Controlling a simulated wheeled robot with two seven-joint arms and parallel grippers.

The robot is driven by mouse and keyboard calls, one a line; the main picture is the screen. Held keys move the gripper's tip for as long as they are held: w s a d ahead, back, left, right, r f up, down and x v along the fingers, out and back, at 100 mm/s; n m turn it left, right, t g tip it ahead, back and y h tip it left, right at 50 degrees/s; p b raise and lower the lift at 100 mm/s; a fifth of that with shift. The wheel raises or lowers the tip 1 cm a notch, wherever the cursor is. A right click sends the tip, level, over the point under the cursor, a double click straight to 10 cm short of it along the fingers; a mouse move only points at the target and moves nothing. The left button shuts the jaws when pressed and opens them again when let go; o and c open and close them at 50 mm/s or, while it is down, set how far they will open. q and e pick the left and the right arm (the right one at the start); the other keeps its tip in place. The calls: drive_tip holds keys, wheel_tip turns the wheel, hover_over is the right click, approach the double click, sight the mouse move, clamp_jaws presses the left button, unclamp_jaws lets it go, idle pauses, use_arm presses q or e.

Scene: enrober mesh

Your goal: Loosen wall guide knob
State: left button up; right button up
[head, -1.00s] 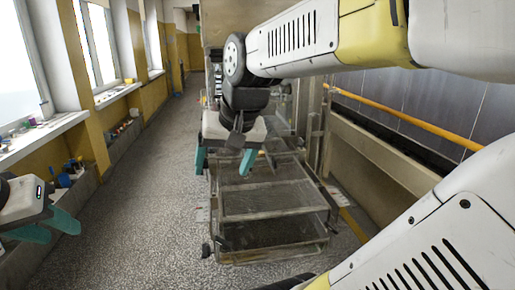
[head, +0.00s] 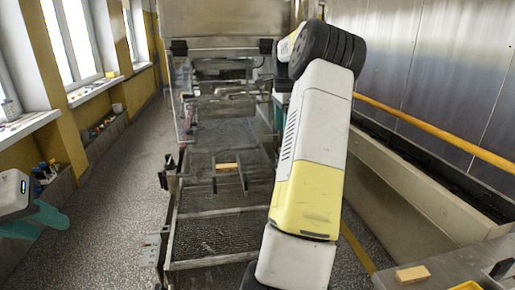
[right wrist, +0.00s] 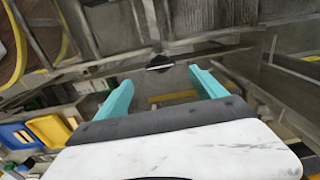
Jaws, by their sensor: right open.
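The enrober, a metal frame with mesh belts (head: 215,235), runs away in front of me in the head view. My right gripper (right wrist: 160,88) is open in the right wrist view, its two teal fingers apart with nothing between them. A small dark rounded piece (right wrist: 160,63), perhaps the wall guide knob, sits on the metal frame beyond the fingertips, apart from them. In the head view my right arm hides most of that gripper; only a bit of teal shows beside the machine's right side. My left gripper (head: 38,220) hangs at the left edge, away from the machine.
A wooden block (head: 227,167) lies on the machine. Another block (head: 412,274) lies on a metal table at lower right. A yellow rail (head: 435,132) runs along the right wall. Blue and yellow bins (right wrist: 48,131) show in the right wrist view.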

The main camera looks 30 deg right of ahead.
drive_tip(key=shift+d+f, duration=0.2)
drive_tip(key=shift+f, duration=0.2)
wheel_tip(320, 180, down, 7)
drive_tip(key=shift+f, duration=0.1)
drive_tip(key=c, duration=1.4)
drive_tip(key=shift+o, duration=0.2)
